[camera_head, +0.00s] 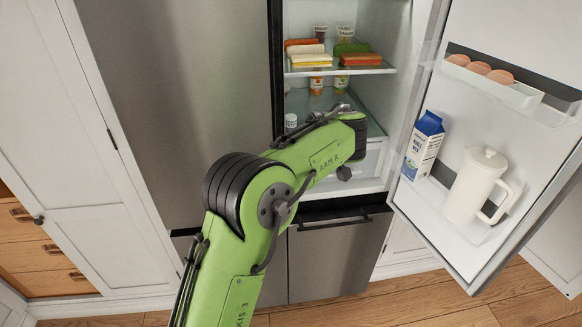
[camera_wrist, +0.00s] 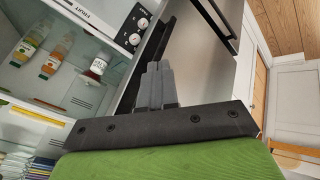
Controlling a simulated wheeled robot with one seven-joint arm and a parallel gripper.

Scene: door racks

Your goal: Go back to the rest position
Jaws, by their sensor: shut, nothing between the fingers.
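My green arm reaches forward in the head view toward the open fridge, and its own links hide my gripper's fingers there. In the wrist view my gripper (camera_wrist: 157,84) is shut and empty, its two grey fingers together. It points along the front of the fridge, close to the fridge's edge. The fridge interior (camera_head: 378,105) is lit, and its right door (camera_head: 545,30) stands wide open. The fridge's left door (camera_head: 175,90) is closed.
The open door's racks hold a blue and white milk carton (camera_head: 424,146), a white pitcher (camera_head: 474,184) and several eggs (camera_head: 480,68). Fridge shelves hold food boxes (camera_head: 309,58) and bottles. White cabinets (camera_head: 65,150) stand left. The wooden floor (camera_head: 440,305) is clear in front.

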